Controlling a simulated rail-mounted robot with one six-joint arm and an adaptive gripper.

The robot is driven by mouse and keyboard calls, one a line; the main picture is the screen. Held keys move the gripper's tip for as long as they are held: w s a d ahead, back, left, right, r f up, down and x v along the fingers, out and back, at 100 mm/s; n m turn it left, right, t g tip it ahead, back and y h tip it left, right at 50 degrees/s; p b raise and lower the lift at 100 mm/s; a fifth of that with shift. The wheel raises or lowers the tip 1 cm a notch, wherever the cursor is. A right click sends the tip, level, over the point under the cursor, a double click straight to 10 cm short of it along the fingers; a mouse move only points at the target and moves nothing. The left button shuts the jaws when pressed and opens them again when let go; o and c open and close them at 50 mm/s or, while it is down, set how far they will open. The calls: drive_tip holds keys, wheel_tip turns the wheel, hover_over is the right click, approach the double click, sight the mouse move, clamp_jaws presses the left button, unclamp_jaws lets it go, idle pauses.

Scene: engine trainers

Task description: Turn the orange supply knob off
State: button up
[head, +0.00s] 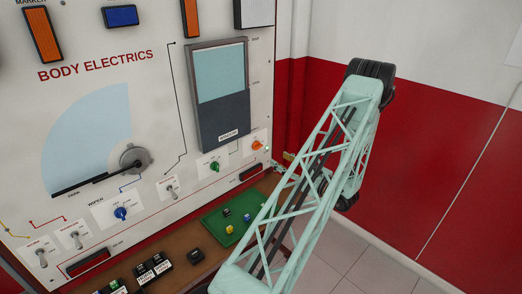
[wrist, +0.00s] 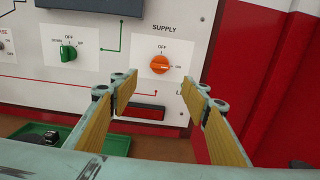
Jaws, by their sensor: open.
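The orange supply knob (wrist: 160,64) sits on a white plate under the word SUPPLY on the panel. OFF is printed above it and ON to its right. Its grip looks turned toward the ON side. It also shows in the head view (head: 257,145) at the panel's lower right. My gripper (wrist: 158,82) is open and empty in the wrist view, its two fingers spread below and to either side of the knob, apart from it. In the head view, my arm hides most of the gripper.
A green knob (wrist: 68,52) is left of the supply knob. A dark red-framed slot (wrist: 140,112) lies below it. A green tray (head: 222,222) with small coloured blocks rests on the brown bench below the panel. A red and white wall (head: 430,150) stands at right.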

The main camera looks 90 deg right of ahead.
sight(260, 147)
drive_tip(key=shift+p+x, duration=0.35)
drive_tip(key=shift+x, duration=6.5)
drive_tip(key=shift+c, duration=0.4)
drive_tip(key=c, duration=0.8)
